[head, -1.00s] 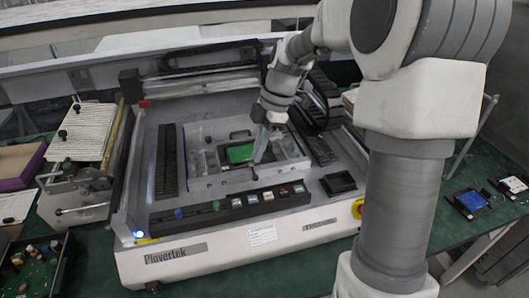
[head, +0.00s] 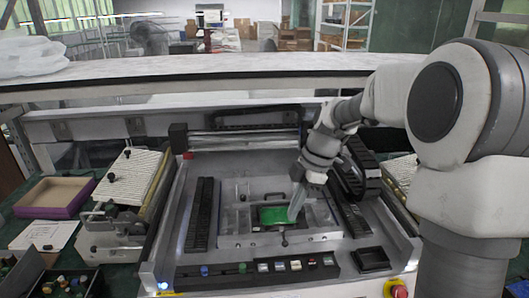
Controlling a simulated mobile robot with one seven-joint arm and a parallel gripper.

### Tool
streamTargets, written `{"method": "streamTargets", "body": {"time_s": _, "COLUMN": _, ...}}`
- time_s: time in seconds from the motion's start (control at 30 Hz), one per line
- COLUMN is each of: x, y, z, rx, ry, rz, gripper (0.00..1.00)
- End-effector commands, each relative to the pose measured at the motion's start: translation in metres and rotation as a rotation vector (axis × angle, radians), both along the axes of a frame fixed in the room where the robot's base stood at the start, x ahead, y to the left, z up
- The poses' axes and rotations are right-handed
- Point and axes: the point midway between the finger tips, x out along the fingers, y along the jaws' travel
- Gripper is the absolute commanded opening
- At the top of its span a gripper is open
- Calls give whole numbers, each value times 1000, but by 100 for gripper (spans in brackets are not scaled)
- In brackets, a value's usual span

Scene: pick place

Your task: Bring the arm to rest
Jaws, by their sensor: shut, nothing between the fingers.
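My arm comes in from the right in the head view and reaches over the machine (head: 265,165). My gripper (head: 293,217) points down at the machine's bed, its fingers shut with nothing between them. A green board (head: 272,215) lies in the fixture in the middle of the bed. The fingertips appear at the right edge of the board; I cannot tell whether they touch it.
A row of buttons (head: 295,265) runs along the machine's front, with a red and yellow knob (head: 396,290) at the right. A black square tray (head: 370,259) sits near them. At the left are a clamp device (head: 105,228) and a purple-edged box (head: 50,197).

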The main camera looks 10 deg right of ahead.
Motion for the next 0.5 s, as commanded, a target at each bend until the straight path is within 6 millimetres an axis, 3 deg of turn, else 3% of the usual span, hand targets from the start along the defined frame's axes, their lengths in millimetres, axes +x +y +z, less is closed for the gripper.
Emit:
{"method": "streamTargets", "body": {"time_s": 0.17, "x": -22, "y": 2, "z": 21, "rx": -69, "ry": -4, "rz": -160, "gripper": 0}}
{"method": "streamTargets", "body": {"time_s": 0.5, "x": -99, "y": -2, "z": 69, "rx": -165, "ry": -74, "rz": -752, "gripper": 0}}
